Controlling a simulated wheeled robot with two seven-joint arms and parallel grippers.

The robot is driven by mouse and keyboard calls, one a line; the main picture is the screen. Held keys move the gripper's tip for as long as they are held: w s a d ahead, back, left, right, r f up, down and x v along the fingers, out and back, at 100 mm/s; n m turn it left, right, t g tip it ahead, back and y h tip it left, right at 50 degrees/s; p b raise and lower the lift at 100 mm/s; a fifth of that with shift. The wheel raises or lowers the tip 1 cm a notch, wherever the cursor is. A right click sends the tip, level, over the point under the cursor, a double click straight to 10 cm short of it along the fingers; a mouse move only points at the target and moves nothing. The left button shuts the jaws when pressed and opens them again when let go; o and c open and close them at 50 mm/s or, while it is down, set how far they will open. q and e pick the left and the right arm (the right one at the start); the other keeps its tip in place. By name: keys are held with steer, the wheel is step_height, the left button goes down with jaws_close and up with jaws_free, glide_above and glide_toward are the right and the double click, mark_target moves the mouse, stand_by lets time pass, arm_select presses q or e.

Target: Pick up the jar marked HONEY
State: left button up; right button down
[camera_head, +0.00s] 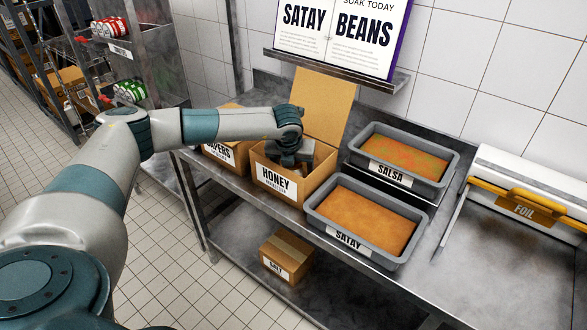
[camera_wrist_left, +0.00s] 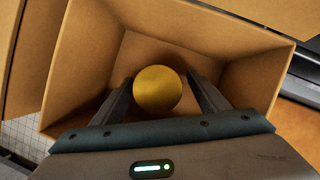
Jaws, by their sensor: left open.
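An open cardboard box labelled HONEY (camera_head: 274,181) stands on the steel counter. In the head view my left gripper (camera_head: 290,160) reaches down into this box, and its fingertips are hidden by the box. In the left wrist view a round gold lid, seemingly of the honey jar (camera_wrist_left: 157,90), shows inside the box. The open fingers of my left gripper (camera_wrist_left: 160,95) stand on either side of the lid. A gap shows at the right finger; contact at the left finger cannot be told. The jar's body and any label on it are hidden. My right gripper is not in view.
A CAPERS box (camera_head: 222,156) stands close left of the honey box. Grey SATAY (camera_head: 345,241) and SALSA (camera_head: 388,174) trays are to the right. The honey box's raised flap (camera_head: 323,103) stands behind the gripper. A SALT box (camera_head: 286,257) sits on the lower shelf.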

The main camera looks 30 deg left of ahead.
arm_select(q)
steer(key=shift+c, duration=0.6)
steer(key=c, duration=1.2)
steer(key=shift+r, duration=0.1)
steer(key=shift+c, duration=0.2)
steer(key=shift+w+r+b, duration=0.1)
steer(key=shift+r+b, duration=0.25)
steer(key=shift+r, duration=0.15)
step_height(320, 180, up, 8)
steer(key=b, duration=0.3)
steer(key=shift+f, duration=0.25)
steer(key=shift+r, duration=0.7)
